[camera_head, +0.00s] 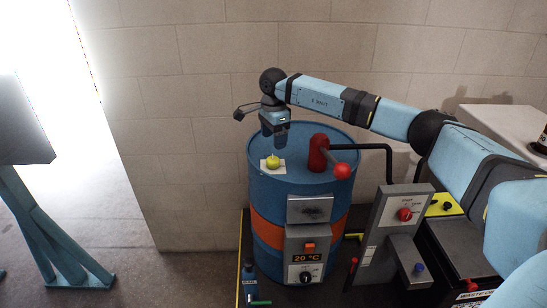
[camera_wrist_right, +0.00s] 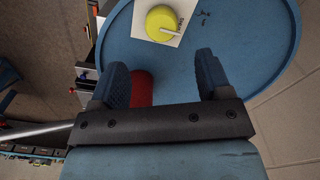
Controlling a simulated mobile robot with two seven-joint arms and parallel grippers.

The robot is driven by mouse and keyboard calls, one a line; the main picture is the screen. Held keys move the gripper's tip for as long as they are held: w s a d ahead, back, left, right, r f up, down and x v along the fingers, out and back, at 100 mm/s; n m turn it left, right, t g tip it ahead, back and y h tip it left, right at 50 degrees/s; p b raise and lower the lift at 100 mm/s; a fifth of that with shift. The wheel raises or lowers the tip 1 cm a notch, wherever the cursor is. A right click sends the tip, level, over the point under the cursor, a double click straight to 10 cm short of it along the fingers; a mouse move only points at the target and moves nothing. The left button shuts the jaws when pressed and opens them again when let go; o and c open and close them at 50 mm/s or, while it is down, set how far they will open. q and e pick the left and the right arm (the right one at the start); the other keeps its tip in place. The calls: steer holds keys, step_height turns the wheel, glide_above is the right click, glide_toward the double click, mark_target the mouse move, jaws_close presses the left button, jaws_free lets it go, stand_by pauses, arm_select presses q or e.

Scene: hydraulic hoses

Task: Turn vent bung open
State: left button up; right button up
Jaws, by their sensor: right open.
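The vent bung (camera_head: 273,161) is a yellow round cap on a white square plate on top of the blue drum (camera_head: 265,195). In the right wrist view the bung (camera_wrist_right: 161,22) shows a pale bar across it, pointing to the right. My right gripper (camera_head: 279,150) points down above the drum top, close to the bung but apart from it. In the right wrist view the gripper (camera_wrist_right: 162,68) is open and empty, and the bung lies beyond its fingertips. My left gripper is not in view.
A red valve (camera_head: 319,152) with a red-knobbed lever (camera_head: 342,171) stands on the drum, right of the bung. A heater panel (camera_head: 305,257) reading 20 °C is on the drum front. A grey control box (camera_head: 395,225) stands to the right. The wall (camera_head: 200,120) is close behind.

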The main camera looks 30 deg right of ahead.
mark_target(274, 159)
step_height(274, 159, down, 9)
steer(key=shift+w+r+p, duration=0.1)
steer(key=shift+p, duration=0.5)
steer(key=c, duration=0.9)
